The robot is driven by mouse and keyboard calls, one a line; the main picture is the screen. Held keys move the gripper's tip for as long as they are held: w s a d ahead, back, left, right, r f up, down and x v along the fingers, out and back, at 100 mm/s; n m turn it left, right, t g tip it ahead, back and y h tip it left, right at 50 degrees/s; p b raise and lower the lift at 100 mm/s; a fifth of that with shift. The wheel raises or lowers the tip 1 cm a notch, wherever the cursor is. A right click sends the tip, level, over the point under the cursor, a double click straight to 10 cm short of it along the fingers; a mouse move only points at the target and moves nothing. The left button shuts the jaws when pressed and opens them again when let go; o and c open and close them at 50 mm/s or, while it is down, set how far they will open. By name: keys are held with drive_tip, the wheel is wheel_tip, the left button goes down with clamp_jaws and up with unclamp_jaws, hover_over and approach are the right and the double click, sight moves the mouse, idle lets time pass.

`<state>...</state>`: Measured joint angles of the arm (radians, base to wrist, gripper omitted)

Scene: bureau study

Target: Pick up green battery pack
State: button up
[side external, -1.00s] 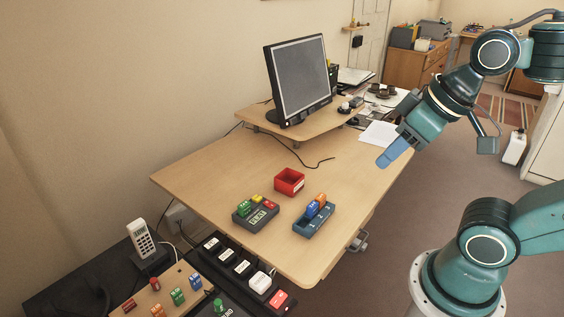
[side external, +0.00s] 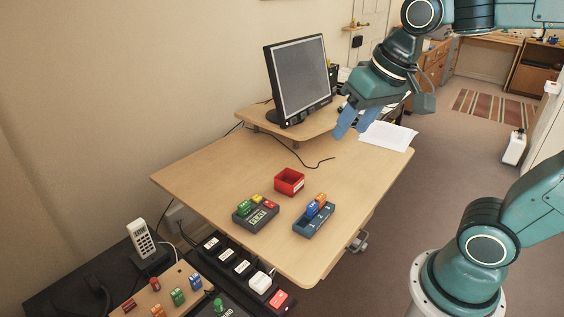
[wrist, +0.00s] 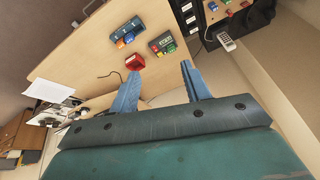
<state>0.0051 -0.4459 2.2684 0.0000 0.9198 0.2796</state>
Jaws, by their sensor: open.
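A small green block (side external: 244,208), which looks like the green battery pack, sits in a dark grey holder (side external: 258,218) on the desk, beside a yellow and a red block. It also shows in the wrist view (wrist: 172,48), to the right of the yellow one. My gripper (side external: 350,131) is open and empty, well above the desk near the monitor shelf. In the wrist view, its blue fingers (wrist: 160,69) are spread apart, with the desk far below. Other green blocks (side external: 178,296) stand on a board at the lower left.
An open red box (side external: 289,181) and a blue tray (side external: 314,221) with blue and orange blocks stand beside the holder. A monitor (side external: 299,78) stands on a raised shelf behind. A black cable crosses the desk. The near right desk surface is clear.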

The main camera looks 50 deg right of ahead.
drive_tip(key=w+f+m+g, duration=0.1)
drive_tip(key=w+m, duration=0.3)
drive_tip(key=w, duration=0.7)
drive_tip(key=m+g, duration=0.4)
drive_tip(key=m, duration=0.6)
hover_over(244, 204)
wheel_tip(244, 204, down, 23)
drive_tip(key=shift+f, duration=0.1)
drive_tip(key=shift+f, duration=4.3)
drive_tip(key=shift+f, duration=2.55)
